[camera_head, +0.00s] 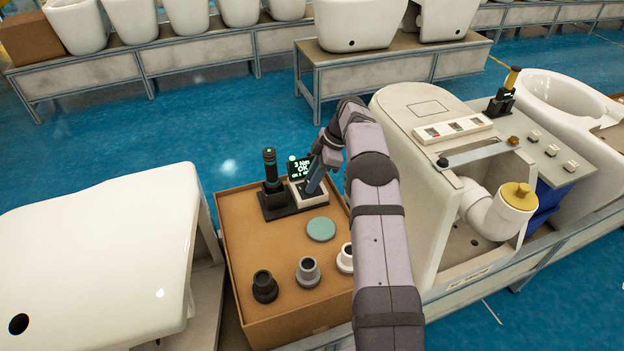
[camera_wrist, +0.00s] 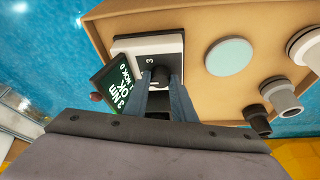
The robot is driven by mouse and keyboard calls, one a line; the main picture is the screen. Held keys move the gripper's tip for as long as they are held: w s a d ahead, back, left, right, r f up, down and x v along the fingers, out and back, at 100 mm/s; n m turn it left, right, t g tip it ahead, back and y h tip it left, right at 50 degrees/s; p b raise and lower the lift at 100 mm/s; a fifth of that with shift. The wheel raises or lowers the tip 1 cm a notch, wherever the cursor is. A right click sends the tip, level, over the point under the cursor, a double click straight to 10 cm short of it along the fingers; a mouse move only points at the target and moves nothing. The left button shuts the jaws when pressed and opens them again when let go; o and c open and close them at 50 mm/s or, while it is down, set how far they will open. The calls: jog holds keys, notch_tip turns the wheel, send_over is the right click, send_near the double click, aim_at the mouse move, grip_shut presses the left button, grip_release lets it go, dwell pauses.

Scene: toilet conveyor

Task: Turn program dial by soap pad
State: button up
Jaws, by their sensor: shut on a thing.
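The program dial is a small dark knob (camera_wrist: 160,75) on a white and black unit marked "3", seen in the wrist view. My gripper (camera_wrist: 161,84) has its two fingers on either side of this knob and is shut on it. In the head view my gripper (camera_head: 314,182) points down onto the white unit (camera_head: 308,198), and the knob is hidden there. The soap pad, a flat round teal disc (camera_head: 321,229), lies on the brown box top in front of the unit. It also shows in the wrist view (camera_wrist: 229,56).
A screen (camera_head: 300,168) reading "3 Nm" and "OK" stands behind the unit. A dark upright tool (camera_head: 271,170) stands left of it. Black (camera_head: 265,286), grey (camera_head: 308,272) and white (camera_head: 345,258) fittings stand near the box's front. A toilet (camera_head: 425,110) stands to the right.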

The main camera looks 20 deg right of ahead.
jog(key=o, duration=1.1)
jog(key=shift+c, duration=0.2)
jog(key=shift+r, duration=0.1)
jog(key=v, duration=0.7)
jog(key=shift+d, duration=0.1)
jog(key=shift+r, duration=0.1)
